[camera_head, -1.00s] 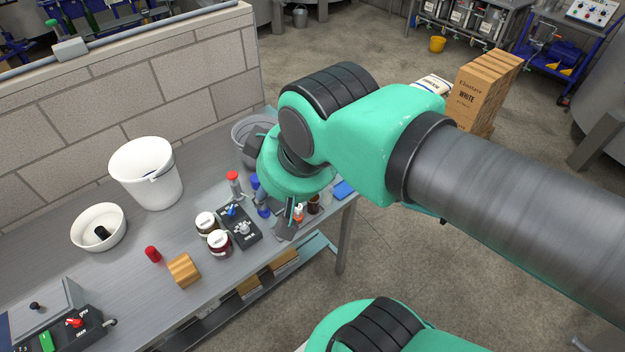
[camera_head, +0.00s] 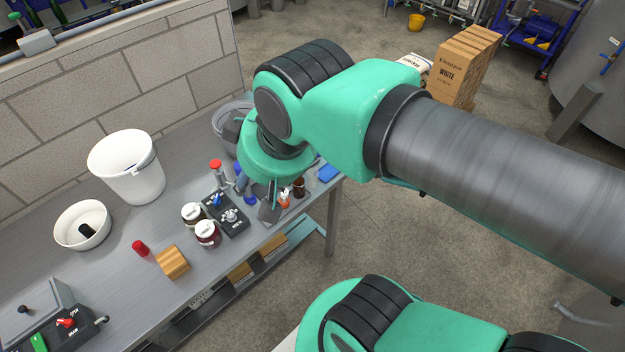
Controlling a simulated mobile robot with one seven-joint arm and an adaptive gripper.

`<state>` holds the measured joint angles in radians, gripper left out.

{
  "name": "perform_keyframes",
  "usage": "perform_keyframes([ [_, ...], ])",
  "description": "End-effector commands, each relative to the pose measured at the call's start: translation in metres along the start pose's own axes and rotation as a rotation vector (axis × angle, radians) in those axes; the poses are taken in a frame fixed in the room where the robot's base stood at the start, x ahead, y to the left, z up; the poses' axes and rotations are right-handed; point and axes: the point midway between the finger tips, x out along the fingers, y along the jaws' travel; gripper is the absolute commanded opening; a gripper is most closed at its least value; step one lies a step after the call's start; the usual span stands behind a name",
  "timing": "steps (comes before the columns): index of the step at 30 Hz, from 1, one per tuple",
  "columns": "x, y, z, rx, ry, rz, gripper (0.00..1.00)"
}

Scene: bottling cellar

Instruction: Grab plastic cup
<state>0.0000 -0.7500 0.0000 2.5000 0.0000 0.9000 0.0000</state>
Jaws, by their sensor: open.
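I cannot make out a plastic cup for certain; one may be hidden behind my gripper and wrist. My gripper (camera_head: 254,192) is open over the back right part of the steel bench, pointing down. One dark finger shows just left of a small orange-and-white bottle (camera_head: 284,200). The other finger is mostly covered by my green wrist, near a grey bucket (camera_head: 219,124). Blue-topped items (camera_head: 250,198) stand between or behind the fingers, partly hidden. I see nothing held, but the space between the fingers is largely covered.
On the steel bench (camera_head: 120,262) stand a white bucket (camera_head: 128,170), a white bowl (camera_head: 83,240), a red cap (camera_head: 140,248), a wooden block (camera_head: 172,262), two jars (camera_head: 207,235), a black switch box (camera_head: 232,222) and a brown bottle (camera_head: 298,188). A block wall (camera_head: 130,85) runs behind.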

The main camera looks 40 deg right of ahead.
Motion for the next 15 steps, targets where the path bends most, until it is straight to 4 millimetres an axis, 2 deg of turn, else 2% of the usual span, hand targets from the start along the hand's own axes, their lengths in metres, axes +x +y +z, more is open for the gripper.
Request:
perform_keyframes([
  [8, 0.008, 0.007, -0.01, 0.013, -0.021, 0.01, 0.45],
  [15, 0.037, 0.031, -0.039, 0.054, -0.081, 0.038, 0.45],
])
